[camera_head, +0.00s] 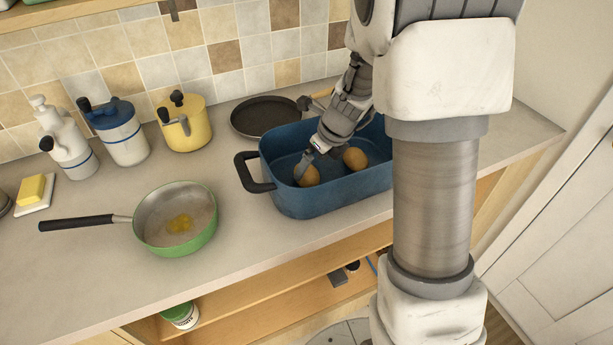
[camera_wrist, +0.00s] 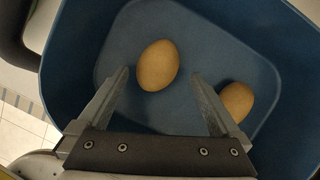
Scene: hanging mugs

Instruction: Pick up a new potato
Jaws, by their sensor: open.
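Two brown potatoes lie apart on the floor of a deep blue pan on the counter. In the head view the left potato (camera_head: 307,177) is close to my gripper (camera_head: 304,160), and the other potato (camera_head: 355,158) lies to its right. My gripper reaches down inside the blue pan (camera_head: 325,194). In the wrist view my gripper (camera_wrist: 160,76) is open and empty. One potato (camera_wrist: 157,65) shows between and slightly beyond the fingertips. The other potato (camera_wrist: 238,98) is outside the right finger, which partly covers it. Contact with either potato is not visible.
The pan's walls (camera_wrist: 75,50) surround my fingers, and its handle (camera_head: 254,172) sticks out left. A green frying pan (camera_head: 205,232) with yellow food stands to the left. A dark pan (camera_head: 262,115) and a yellow pot (camera_head: 186,122) stand behind. The front counter is clear.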

